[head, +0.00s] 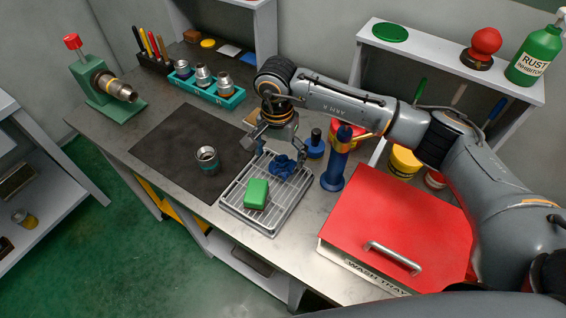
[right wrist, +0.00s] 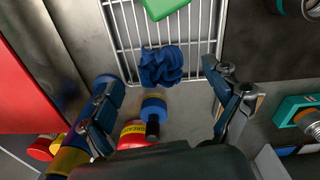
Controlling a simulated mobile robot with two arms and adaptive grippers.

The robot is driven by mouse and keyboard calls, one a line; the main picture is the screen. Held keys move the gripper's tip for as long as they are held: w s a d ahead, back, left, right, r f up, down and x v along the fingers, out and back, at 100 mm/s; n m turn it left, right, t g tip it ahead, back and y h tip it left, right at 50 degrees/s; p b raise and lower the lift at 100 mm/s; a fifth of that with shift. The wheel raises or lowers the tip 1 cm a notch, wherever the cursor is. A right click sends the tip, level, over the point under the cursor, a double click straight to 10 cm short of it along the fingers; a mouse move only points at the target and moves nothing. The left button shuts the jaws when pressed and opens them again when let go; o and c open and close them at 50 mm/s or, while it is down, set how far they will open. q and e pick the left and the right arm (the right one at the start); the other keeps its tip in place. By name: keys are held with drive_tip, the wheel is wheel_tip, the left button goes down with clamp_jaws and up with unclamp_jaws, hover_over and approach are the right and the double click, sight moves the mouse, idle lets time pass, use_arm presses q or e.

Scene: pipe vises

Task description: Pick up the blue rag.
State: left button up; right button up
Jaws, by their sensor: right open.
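The blue rag (head: 281,167) lies crumpled on the wire rack of the grey tray (head: 236,211). In the right wrist view the rag (right wrist: 161,66) is near the middle, at the rack's near end. My right gripper (head: 277,156) is open above the rag, its fingers spread to either side. In the right wrist view the open fingers (right wrist: 160,80) frame the rag with nothing between them touching it. My left gripper is not in view.
A green block (head: 256,193) shares the rack. A red-lidded wash tray (head: 400,225) is at the front right. A metal fitting (head: 207,159) sits on the dark mat (head: 165,140) at left.

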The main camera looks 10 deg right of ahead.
sight(281, 166)
drive_tip(key=shift+d+f+p, duration=0.2)
drive_tip(key=shift+f+p, duration=0.7)
drive_tip(key=shift+f, duration=0.2)
wheel_tip(281, 166, down, 2)
drive_tip(key=shift+f, duration=0.1)
drive_tip(key=c, duration=0.8)
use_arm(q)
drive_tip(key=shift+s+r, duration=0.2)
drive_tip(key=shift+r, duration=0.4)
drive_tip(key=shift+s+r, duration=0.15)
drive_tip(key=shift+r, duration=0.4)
